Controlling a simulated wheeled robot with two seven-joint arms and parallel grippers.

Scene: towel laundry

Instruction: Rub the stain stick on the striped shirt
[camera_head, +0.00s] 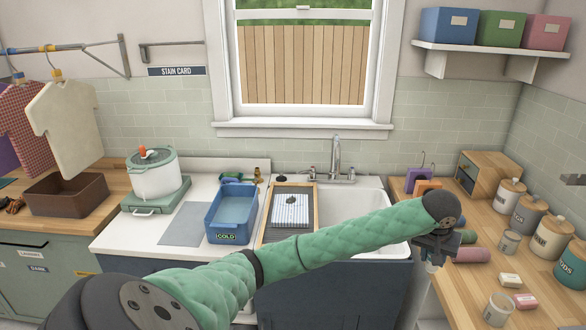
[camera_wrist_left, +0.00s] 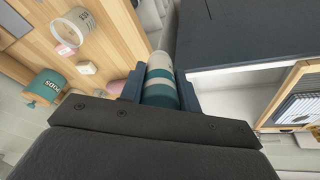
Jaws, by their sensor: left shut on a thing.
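The striped shirt (camera_head: 290,213) lies small and flat on a wood-framed board beside the sink, with a dark stain (camera_head: 291,200) near its top. Part of it shows at the right edge of the wrist view (camera_wrist_left: 300,105). My left gripper (camera_head: 434,257) is at the right counter's front edge, well right of the shirt. It is shut on the stain stick (camera_wrist_left: 161,88), a teal and pale banded cylinder whose pale rounded end points out of the jaws. The stick is mostly hidden in the head view. My right gripper is not in view.
My left arm crosses in front of the blue COLD tub (camera_head: 232,212) and the sink (camera_head: 372,205). Jars, including a PODS jar (camera_head: 572,264), a glass cup (camera_head: 498,309) and soap bars (camera_head: 511,279) stand on the right counter. A white pot (camera_head: 155,178) stands at left.

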